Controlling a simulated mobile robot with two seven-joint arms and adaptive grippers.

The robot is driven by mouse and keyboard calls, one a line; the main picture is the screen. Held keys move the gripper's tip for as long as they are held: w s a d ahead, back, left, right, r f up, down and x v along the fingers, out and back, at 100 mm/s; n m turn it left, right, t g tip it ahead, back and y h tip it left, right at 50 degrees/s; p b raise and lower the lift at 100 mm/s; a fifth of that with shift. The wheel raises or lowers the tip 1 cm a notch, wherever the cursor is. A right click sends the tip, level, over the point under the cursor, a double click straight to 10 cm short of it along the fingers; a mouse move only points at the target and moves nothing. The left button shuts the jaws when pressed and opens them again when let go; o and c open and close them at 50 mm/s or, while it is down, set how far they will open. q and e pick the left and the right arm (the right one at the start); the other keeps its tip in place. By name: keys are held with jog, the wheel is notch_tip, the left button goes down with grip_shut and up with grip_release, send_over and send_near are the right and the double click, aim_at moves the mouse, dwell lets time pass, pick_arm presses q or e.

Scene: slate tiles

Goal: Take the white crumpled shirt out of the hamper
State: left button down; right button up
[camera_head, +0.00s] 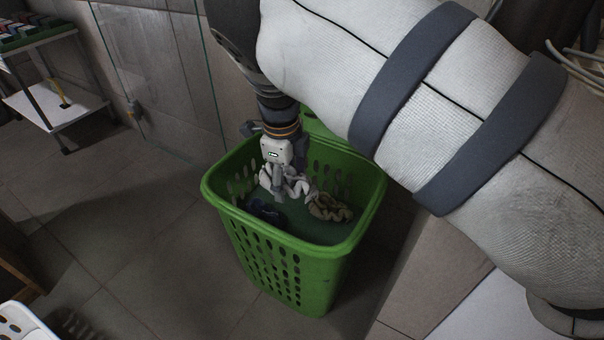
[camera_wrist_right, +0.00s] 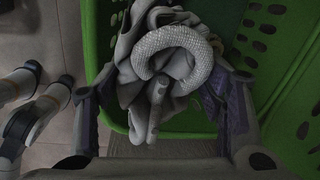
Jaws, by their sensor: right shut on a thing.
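The green hamper (camera_head: 315,262) stands on the tiled floor in the head view, open at the top with holes in its walls. My right gripper (camera_head: 280,178) reaches down into it from above and is shut on the white crumpled shirt (camera_head: 297,187). The shirt is bunched up inside the rim, partly hidden by the gripper. In the right wrist view the pale shirt (camera_wrist_right: 175,50) lies folded between the fingers of the right gripper (camera_wrist_right: 165,95), with the hamper's green wall (camera_wrist_right: 285,50) behind. My left gripper is not in view.
A tan cloth (camera_head: 330,207) and a dark blue one (camera_head: 266,213) lie in the hamper. A glass panel (camera_head: 160,75) stands behind at left, beside a white-shelved rack (camera_head: 60,103). A white basket (camera_head: 22,322) shows at bottom left. Floor left of the hamper is clear.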

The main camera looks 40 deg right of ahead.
jog(key=w+a+b, duration=0.1)
jog(key=w+a, duration=0.2)
jog(key=a, duration=0.6)
jog(key=shift+w, duration=0.35)
